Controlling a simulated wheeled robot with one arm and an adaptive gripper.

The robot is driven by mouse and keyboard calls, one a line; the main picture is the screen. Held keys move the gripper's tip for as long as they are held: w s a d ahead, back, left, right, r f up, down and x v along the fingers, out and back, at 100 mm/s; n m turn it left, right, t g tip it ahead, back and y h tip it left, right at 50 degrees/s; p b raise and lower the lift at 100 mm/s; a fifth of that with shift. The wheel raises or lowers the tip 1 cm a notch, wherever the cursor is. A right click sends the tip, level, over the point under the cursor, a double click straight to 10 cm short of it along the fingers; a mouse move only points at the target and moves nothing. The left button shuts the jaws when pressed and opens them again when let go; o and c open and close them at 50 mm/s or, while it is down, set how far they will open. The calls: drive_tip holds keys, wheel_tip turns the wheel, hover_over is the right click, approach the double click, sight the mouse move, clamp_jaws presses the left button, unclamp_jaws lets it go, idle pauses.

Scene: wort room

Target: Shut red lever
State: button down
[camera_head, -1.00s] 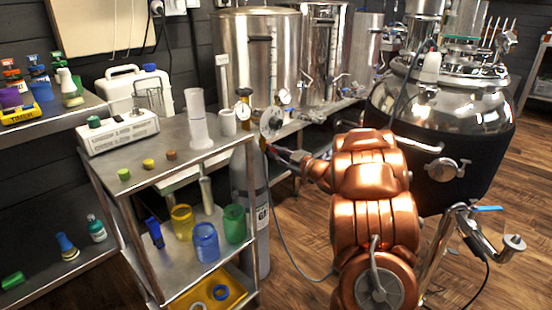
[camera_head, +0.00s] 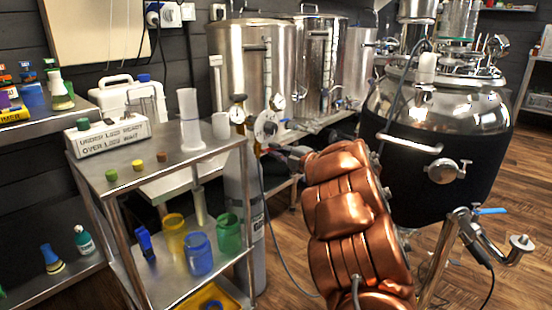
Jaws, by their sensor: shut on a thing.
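My copper arm reaches toward the gas cylinder (camera_head: 258,235) behind the steel cart. My gripper (camera_head: 274,149) is at the arm's far end, small and partly hidden, just below the silver regulator (camera_head: 265,126) on top of the cylinder. A small reddish part, apparently the red lever (camera_head: 292,151), shows at the gripper, which looks shut on it. The lever's shape and its angle cannot be made out.
The steel cart (camera_head: 161,183) stands left of the cylinder, with coloured cups on its lower shelf. Steel kettles (camera_head: 220,60) stand behind. A large dark-jacketed vessel (camera_head: 415,185) with a blue-handled valve (camera_head: 490,211) stands right. Wooden floor shows between.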

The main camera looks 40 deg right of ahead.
drive_tip(key=shift+r+n+b, duration=0.15)
drive_tip(key=shift+n+b, duration=0.15)
drive_tip(key=shift+n, duration=0.4)
drive_tip(key=c, duration=1.1)
unclamp_jaws()
drive_tip(key=shift+r, duration=0.1)
drive_tip(key=shift+c, duration=0.2)
drive_tip(key=shift+s, duration=0.1)
drive_tip(key=v, duration=1.2)
drive_tip(key=shift+r, duration=0.1)
